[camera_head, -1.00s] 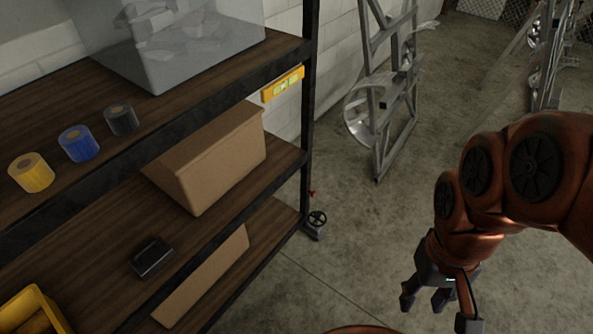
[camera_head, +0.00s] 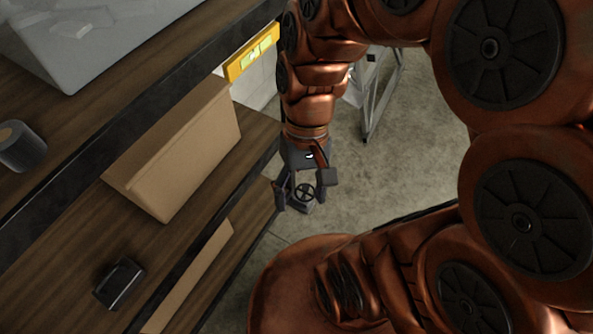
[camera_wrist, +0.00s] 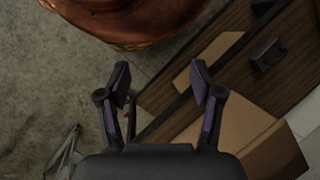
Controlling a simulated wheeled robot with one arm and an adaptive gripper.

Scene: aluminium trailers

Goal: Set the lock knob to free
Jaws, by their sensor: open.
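The wooden shelf (camera_head: 60,215) with dark edges fills the left. It holds a cardboard box (camera_head: 185,150), a small black box (camera_head: 119,284) and a dark tape roll (camera_head: 20,146). Concrete floor (camera_head: 415,150) is open to the right.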

